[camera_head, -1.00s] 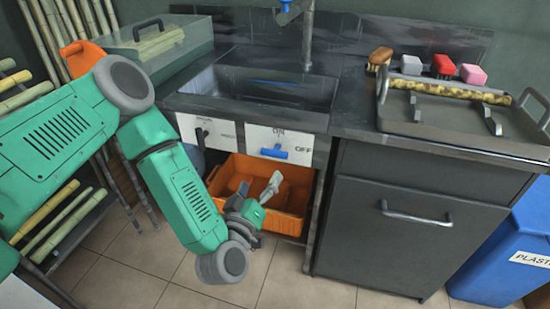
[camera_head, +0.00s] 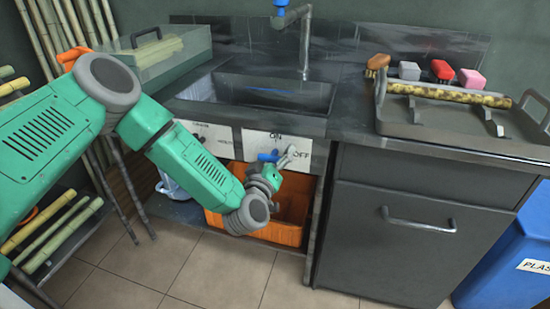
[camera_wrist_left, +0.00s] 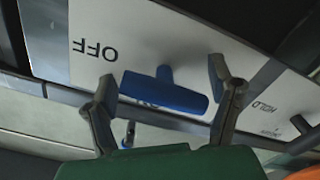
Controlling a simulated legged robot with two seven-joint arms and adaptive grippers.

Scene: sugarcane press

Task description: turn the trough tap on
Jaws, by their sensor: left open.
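The blue T-shaped tap handle (camera_head: 268,156) is on the white panel (camera_head: 236,141) under the sink, below the ON label and left of the OFF label. My left gripper (camera_head: 284,158) is at the panel, partly covering the handle in the head view. In the left wrist view, the blue handle (camera_wrist_left: 165,92) lies between the two spread fingers of my left gripper (camera_wrist_left: 163,80). My right gripper is in neither view.
An orange crate (camera_head: 288,233) stands under the panel, just below my left gripper. The sink (camera_head: 270,93) is above it. A dark cabinet (camera_head: 400,235) with a bar handle stands to the right. A tray (camera_head: 460,130) holding a cane rests on the counter. Floor in front is clear.

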